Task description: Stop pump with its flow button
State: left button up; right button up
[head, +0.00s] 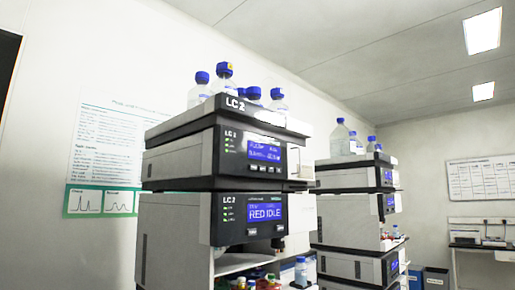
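A stack of instruments labelled LC 2 stands in the middle of the head view. Its upper module (177,160) has a lit blue screen (264,151) with small text that is hard to read, and a row of small buttons (264,169) below it. Small green lights show left of both screens. I cannot tell which module is the pump or which button is the flow button. Neither of my grippers is in view.
Blue-capped bottles (223,80) stand on top of the stack. A second instrument stack (347,215) stands behind to the right. A shelf below holds a bottle (301,271) and small vials. A poster (115,140) hangs on the left wall; a bench (480,247) stands far right.

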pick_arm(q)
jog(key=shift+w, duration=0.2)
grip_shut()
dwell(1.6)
